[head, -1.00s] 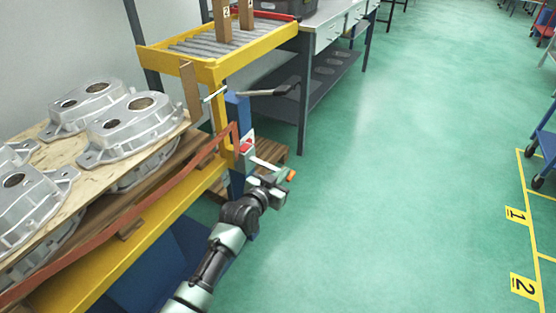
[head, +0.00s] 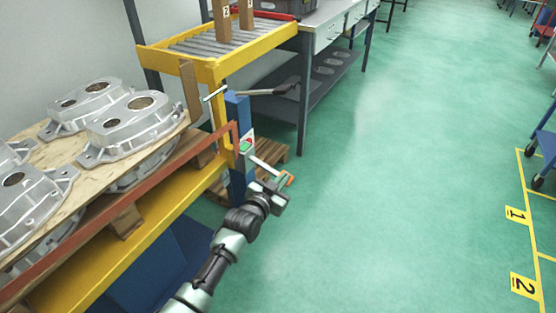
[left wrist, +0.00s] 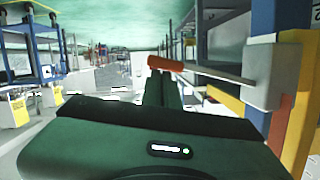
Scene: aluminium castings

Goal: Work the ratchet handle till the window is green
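The ratchet handle is a pale metal bar (head: 265,164) with an orange grip (head: 290,179), sticking out from a small light box on a blue post (head: 238,107). The window (head: 246,146) on the box shows green. My left gripper (head: 281,186) is at the handle's outer end, just by the orange grip. In the left wrist view the handle's orange grip (left wrist: 166,63) lies across the tips of my left gripper (left wrist: 165,78), whose fingers are together with nothing visible between them. Contact looks likely. My right gripper is not in view.
A black-ended lever (head: 270,91) juts out above the box. A yellow roller stand (head: 215,66) and a grey bench stand behind. Green floor (head: 400,190) to the right is clear.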

